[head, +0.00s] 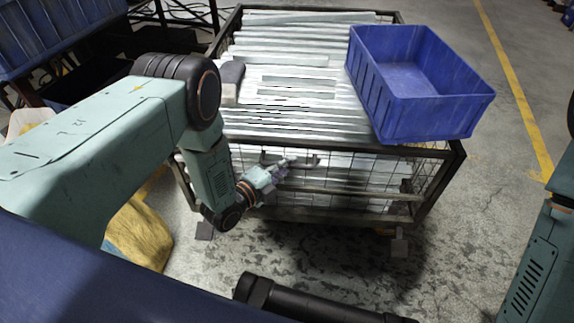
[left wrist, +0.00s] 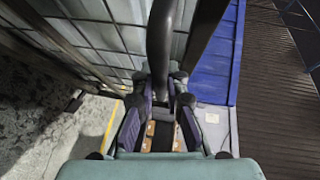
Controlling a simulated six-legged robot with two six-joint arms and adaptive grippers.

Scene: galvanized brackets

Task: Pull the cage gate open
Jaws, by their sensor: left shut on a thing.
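The wire cage (head: 452,165) stands on the floor ahead of me, packed with galvanized metal lengths. Its near side is the mesh gate (head: 350,178), upright below the top rail. A dark handle bar (head: 308,161) runs across the upper part of the gate. My left gripper (head: 281,170) is at the handle, left of the gate's middle. In the left wrist view the fingers (left wrist: 161,88) are shut on the dark handle (left wrist: 160,42), with the mesh (left wrist: 95,35) close beside it. My right gripper is out of view.
A blue bin (head: 430,110) rests on the right of the load. A grey block (head: 231,80) lies at its left. A yellow sack (head: 140,235) sits on the floor at left. Bare concrete (head: 350,255) lies before the gate. A yellow line (head: 512,80) runs at right.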

